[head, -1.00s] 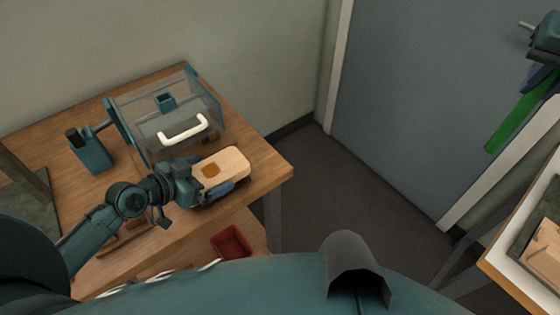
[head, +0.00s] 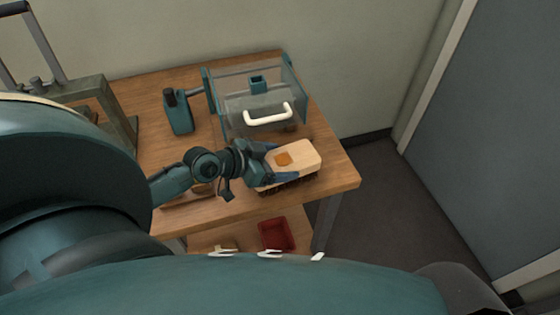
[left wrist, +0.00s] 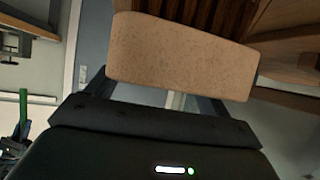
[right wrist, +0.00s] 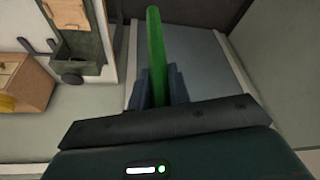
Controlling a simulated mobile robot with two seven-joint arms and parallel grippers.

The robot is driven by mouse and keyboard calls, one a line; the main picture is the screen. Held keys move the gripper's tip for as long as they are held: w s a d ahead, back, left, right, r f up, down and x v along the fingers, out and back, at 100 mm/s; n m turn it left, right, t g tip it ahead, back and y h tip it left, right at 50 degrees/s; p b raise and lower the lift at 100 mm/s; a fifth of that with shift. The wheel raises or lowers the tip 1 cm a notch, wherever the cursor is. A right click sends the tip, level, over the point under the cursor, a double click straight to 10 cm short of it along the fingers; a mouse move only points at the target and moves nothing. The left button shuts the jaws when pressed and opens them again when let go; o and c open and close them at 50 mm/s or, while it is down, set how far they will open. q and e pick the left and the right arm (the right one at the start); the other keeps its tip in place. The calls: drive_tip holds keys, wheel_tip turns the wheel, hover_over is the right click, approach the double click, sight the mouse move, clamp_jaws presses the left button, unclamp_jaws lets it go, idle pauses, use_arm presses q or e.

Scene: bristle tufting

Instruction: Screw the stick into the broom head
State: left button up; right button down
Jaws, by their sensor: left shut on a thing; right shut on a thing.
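The stick is a green rod (right wrist: 157,45). My right gripper (right wrist: 159,84) is shut on it, and it points away from the wrist. The stick and right gripper are out of the head view. A green piece shows at the left wrist view's left edge.
A clear-walled machine with a white handle (head: 268,117) stands behind the broom head on the wooden workbench (head: 335,179). A teal device (head: 179,113) and a grey frame (head: 118,112) stand left of it. A red bin (head: 276,234) sits below. Floor to the right is clear.

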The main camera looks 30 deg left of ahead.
use_arm(q)
drive_tip(key=shift+r, duration=0.45)
wheel_tip(320, 180, up, 2)
drive_tip(key=shift+r, duration=0.25)
drive_tip(key=s, duration=0.8)
drive_tip(key=s+a, duration=0.1)
drive_tip(key=s, duration=0.4)
drive_tip(key=shift+s+b, duration=0.1)
drive_tip(key=shift+b, duration=0.2)
drive_tip(key=shift+c, duration=0.2)
drive_tip(key=s, duration=0.1)
drive_tip(key=s+p, duration=0.1)
drive_tip(key=s, duration=0.1)
drive_tip(key=s+p, duration=0.1)
drive_tip(key=shift+s+a, duration=0.3)
drive_tip(key=shift+s, duration=0.05)
